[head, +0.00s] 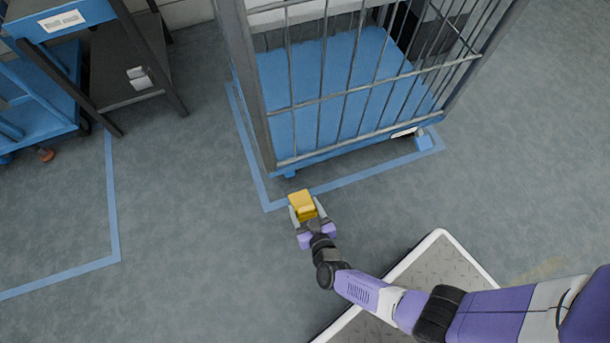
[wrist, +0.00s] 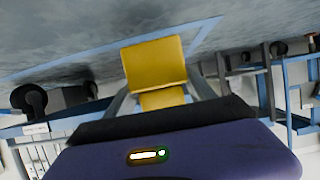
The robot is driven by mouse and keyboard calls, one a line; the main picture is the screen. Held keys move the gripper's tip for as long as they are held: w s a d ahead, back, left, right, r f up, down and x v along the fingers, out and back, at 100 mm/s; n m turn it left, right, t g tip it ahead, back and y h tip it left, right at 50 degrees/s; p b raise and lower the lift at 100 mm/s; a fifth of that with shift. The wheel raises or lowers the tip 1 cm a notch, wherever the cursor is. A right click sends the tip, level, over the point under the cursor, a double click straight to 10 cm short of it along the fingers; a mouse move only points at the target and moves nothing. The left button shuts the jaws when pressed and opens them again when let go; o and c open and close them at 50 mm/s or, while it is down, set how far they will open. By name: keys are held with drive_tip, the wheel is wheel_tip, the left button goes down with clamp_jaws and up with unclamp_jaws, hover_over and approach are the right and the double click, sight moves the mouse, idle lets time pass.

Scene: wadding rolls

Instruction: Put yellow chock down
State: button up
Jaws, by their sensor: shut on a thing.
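The yellow chock (head: 302,203) is held between the fingers of my gripper (head: 307,212), just in front of the near left corner of the blue-floored cage cart. In the wrist view the yellow chock (wrist: 155,65) sits between the two grey fingers (wrist: 160,95), with part of it reaching down toward the palm. My gripper is shut on it. In the head view the chock is near the corner of the blue floor line; its exact height above the floor cannot be told.
The barred cage cart (head: 345,95) stands inside a blue floor outline (head: 375,178). A blue-topped dark rack (head: 130,60) and a blue cart (head: 40,95) stand at the left. The grey floor (head: 180,220) between is clear.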

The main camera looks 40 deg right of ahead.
sight(308, 218)
drive_tip(key=shift+f+b, duration=1.35)
drive_tip(key=shift+f, duration=0.55)
drive_tip(key=shift+f, duration=0.15)
drive_tip(key=o, duration=1.8)
